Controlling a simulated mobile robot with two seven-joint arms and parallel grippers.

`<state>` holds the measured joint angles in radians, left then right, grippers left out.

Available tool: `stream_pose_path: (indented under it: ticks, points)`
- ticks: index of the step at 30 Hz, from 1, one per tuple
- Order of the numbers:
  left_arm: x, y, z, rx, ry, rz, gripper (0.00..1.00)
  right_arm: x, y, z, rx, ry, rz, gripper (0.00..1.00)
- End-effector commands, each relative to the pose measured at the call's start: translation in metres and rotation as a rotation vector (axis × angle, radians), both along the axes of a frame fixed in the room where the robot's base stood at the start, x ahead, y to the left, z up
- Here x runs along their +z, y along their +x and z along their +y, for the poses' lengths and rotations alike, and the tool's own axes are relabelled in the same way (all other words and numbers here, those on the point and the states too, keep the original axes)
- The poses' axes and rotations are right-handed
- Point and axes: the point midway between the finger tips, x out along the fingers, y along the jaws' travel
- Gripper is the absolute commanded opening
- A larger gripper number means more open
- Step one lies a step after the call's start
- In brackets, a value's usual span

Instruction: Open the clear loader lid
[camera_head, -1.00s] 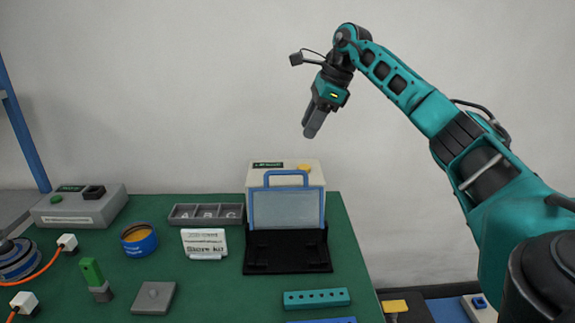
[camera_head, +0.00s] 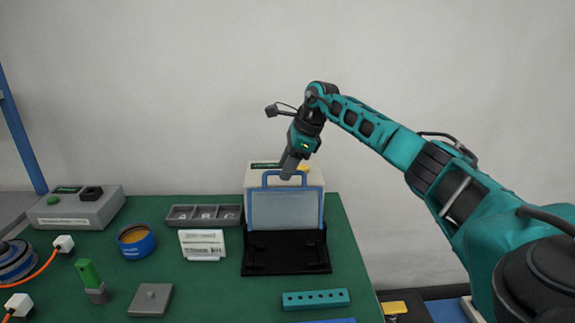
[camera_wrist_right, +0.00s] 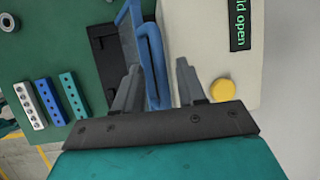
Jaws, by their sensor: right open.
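The clear loader lid (camera_head: 286,211) has a blue frame and stands about upright at the back of a black base (camera_head: 287,255), in front of a cream box (camera_head: 259,178). Its blue handle (camera_head: 285,174) is on top. My right gripper (camera_head: 288,174) points down at the handle from above. In the right wrist view my open gripper (camera_wrist_right: 157,64) has the blue handle (camera_wrist_right: 151,45) showing between its fingers, nearer the left one. I cannot tell whether they touch. My left gripper is not in view.
The cream box carries a yellow button (camera_wrist_right: 222,90) and a dark display (camera_wrist_right: 239,24) with green text ending in "ld open".

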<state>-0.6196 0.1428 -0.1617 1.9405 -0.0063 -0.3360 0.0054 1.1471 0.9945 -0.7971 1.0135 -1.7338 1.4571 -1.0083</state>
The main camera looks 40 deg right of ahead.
Motion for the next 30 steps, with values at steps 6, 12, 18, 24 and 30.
stream_pose_path:
  ticks: [6,12,18,24,30]
  points:
    - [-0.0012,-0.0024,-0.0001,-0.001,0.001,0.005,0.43,0.0002,0.0000,0.0000,0.000,0.000,0.000,0.32]
    - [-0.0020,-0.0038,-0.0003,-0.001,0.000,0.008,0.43,0.0005,0.0000,-0.0001,0.000,0.000,0.000,0.12]
    - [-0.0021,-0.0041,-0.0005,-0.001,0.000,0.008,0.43,0.0006,-0.0001,-0.0001,0.000,0.000,0.000,0.00]
    - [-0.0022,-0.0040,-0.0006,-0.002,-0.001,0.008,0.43,0.0007,0.0000,-0.0002,0.000,0.000,-0.001,0.00]
    - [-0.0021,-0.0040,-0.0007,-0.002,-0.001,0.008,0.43,0.0008,0.0000,-0.0003,0.000,0.000,-0.001,0.00]
